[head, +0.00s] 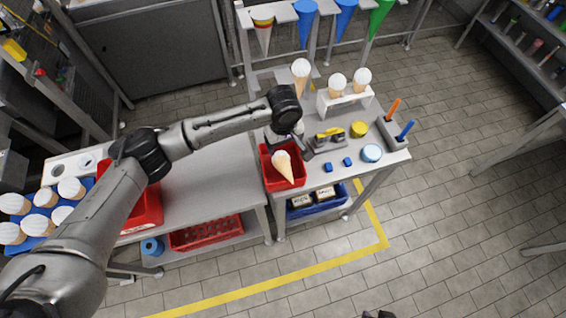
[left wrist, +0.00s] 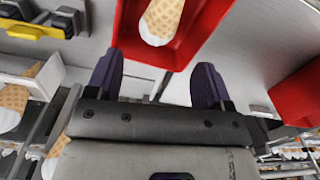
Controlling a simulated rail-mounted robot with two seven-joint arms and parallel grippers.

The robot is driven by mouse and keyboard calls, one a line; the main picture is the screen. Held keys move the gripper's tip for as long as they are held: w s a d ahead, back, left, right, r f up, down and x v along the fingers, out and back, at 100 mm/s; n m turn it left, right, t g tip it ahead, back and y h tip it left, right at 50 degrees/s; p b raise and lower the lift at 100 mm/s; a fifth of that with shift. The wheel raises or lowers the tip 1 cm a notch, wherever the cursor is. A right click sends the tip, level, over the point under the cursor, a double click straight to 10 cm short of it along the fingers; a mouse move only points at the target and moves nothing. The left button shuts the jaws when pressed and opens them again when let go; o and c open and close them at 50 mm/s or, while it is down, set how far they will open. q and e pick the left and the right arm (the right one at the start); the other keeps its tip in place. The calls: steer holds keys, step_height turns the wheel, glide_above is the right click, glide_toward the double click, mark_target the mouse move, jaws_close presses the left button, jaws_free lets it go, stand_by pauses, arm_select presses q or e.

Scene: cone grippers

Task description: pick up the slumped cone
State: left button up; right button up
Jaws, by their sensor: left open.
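The slumped cone (head: 284,167), a waffle cone with a white top, lies tilted in a red bin (head: 270,182) at the left end of the far bench. Its tip points down and to the right. In the left wrist view the cone (left wrist: 166,18) lies in the red bin (left wrist: 205,35), cut off by the top edge. My left gripper (head: 304,150) is beside the bin's right side, close to the cone. Its two dark fingers (left wrist: 158,75) are apart with nothing between them. Small dark tips at the head view's bottom edge may be my right gripper (head: 378,314); its state is unclear.
A grey tool with a yellow part (head: 330,136), small blue blocks (head: 328,166), a round blue-white pot (head: 371,153) and a yellow pot (head: 358,129) stand right of the bin. A white rack (head: 345,100) with upright cones is behind. Another red bin (head: 147,209) stands left.

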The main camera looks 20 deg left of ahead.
mark_target(283, 160)
arm_select(q)
step_height(283, 160, down, 6)
steer(key=shift+f, duration=0.25)
steer(key=shift+s+f+b, duration=0.1)
steer(key=shift+f+b, duration=0.35)
steer(key=shift+f, duration=2.2)
steer(key=c, duration=0.3)
steer(key=shift+c, duration=0.4)
steer(key=shift+r, duration=0.1)
